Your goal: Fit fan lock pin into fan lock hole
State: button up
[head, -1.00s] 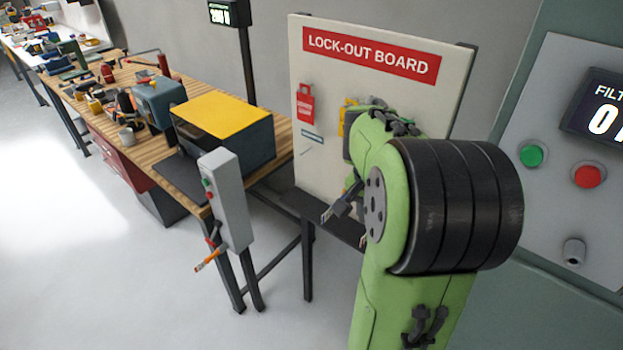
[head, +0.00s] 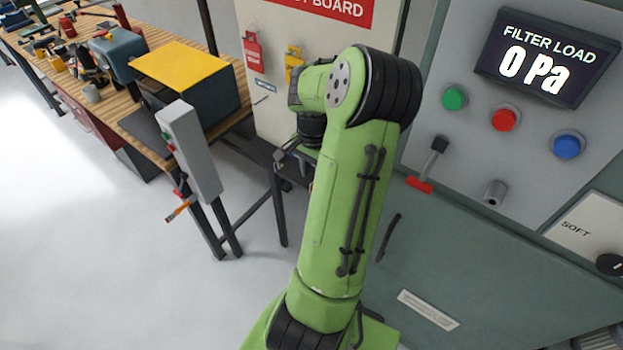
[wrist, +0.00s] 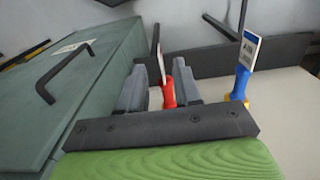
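In the wrist view my gripper (wrist: 160,88) has its two grey fingers apart. A red handle-like piece with a white tag (wrist: 168,92) shows between them, closer to the right finger. I cannot tell whether it touches that finger, or whether it is the fan lock pin. A blue and yellow piece with a tag (wrist: 241,82) stands to the right. In the head view my gripper is low in front of the lock-out board (head: 262,112), mostly hidden by my arm. A short grey metal socket (head: 495,193) sticks out of the panel; I cannot tell whether it is the fan lock hole.
The grey-green cabinet panel (head: 470,150) carries green, red and blue buttons, a display reading 0 Pa and a black lever with a red end (head: 428,168). A workbench (head: 120,120) and a grey switch post (head: 190,150) stand left. The floor at left is clear.

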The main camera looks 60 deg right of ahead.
notch_tip(320, 180, down, 5)
jog(key=shift+r, duration=0.2)
jog(key=shift+c, duration=0.5)
grip_shut()
